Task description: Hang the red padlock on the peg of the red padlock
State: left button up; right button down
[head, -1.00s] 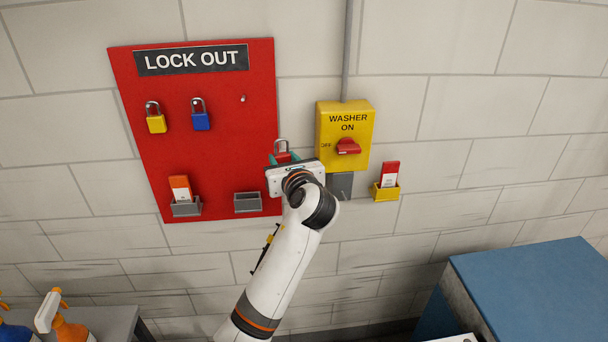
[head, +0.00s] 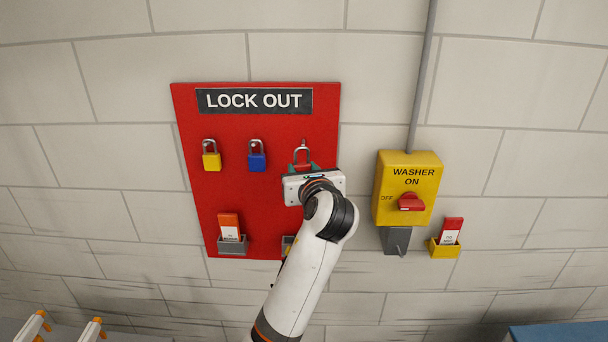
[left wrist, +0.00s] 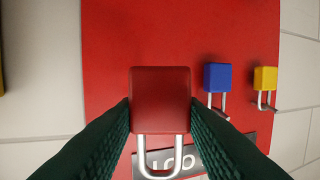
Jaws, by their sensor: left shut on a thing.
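My left gripper (head: 303,169) is shut on the red padlock (head: 302,164) in front of the right side of the red LOCK OUT board (head: 260,207). The padlock is upright, shackle up, at the height of the hung padlocks. The red padlock's peg (head: 304,141) shows by the top of the shackle; I cannot tell whether the shackle is around it or in front of it. In the left wrist view, upside down, the red padlock (left wrist: 160,98) sits between the green-dark fingers with its shackle toward the bottom. My right gripper is not in view.
A blue padlock (head: 257,162) and a yellow padlock (head: 211,161) hang to the left. A grey holder (head: 232,248) with an orange-red tag is below. The yellow washer switch box (head: 407,205) and a yellow tag holder (head: 445,250) are to the right.

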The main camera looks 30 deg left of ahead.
pick_arm(q)
jog(key=shift+w+a, duration=0.3)
jog(key=shift+w, duration=0.2)
jog(key=shift+w+a, duration=0.25)
jog(key=shift+w, duration=0.25)
jog(key=shift+w+a+f, duration=0.1)
jog(key=shift+w+a, duration=0.25)
jog(key=shift+w, duration=0.15)
jog(key=shift+w+a+f, duration=0.1)
jog(key=shift+w+a, duration=0.2)
jog(key=shift+w, duration=0.25)
jog(key=shift+w+a, duration=0.3)
jog(key=shift+w, duration=0.2)
jog(key=shift+w+a+f, duration=0.3)
jog(key=shift+w+f, duration=0.15)
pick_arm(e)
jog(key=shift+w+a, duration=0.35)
pick_arm(q)
jog(key=o, duration=1.1)
jog(key=shift+s, duration=0.1)
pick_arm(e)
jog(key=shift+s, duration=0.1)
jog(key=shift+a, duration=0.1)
